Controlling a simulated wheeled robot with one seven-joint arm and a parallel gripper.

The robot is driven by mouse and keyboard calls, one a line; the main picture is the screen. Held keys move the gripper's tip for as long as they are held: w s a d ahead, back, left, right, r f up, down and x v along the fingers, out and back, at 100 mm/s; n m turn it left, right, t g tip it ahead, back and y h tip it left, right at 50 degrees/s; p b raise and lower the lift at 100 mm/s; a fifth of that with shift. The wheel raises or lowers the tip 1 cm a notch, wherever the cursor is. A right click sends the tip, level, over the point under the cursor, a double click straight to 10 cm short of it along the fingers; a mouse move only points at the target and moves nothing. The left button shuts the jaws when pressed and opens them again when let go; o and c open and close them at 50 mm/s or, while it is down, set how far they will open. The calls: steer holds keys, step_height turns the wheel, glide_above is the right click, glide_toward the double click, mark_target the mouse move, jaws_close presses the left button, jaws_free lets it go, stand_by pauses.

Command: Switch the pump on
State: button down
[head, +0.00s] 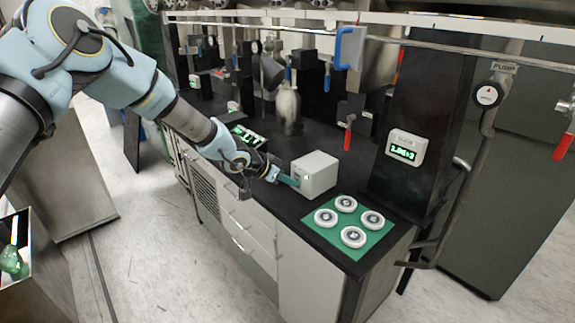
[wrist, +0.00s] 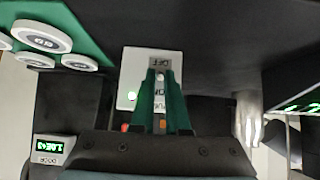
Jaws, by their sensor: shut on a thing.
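The pump switch box (head: 314,172) is a small pale grey box on the black bench top. In the wrist view its face (wrist: 131,67) carries an OFF label (wrist: 160,64), an ON label and a PUMP label. My gripper (head: 295,182) is at the box's front face. In the wrist view its green fingers (wrist: 161,78) are close together over the labels, shut on the pump switch. The switch lever is mostly hidden between the fingers, so I cannot tell its position.
A green mat (head: 325,237) with several round white discs lies right of the box. A gauge display (head: 407,147) is on the black column behind. A round PUMP dial (head: 487,95) hangs at right. A red-handled valve (head: 348,135) hangs behind the box.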

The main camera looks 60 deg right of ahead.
steer(key=shift+d+r+y+p, duration=0.1)
steer(key=shift+r+y+p, duration=0.2)
steer(key=shift+y+p, duration=0.55)
steer(key=shift+d+t+p, duration=0.1)
steer(key=shift+t+p, duration=0.3)
steer(key=shift+p, duration=0.3)
steer(key=c, duration=0.9)
jaws_free()
steer(key=b+v, duration=0.3)
steer(key=v, duration=0.7)
steer(key=shift+a+r, duration=0.2)
steer(key=shift+a, duration=0.05)
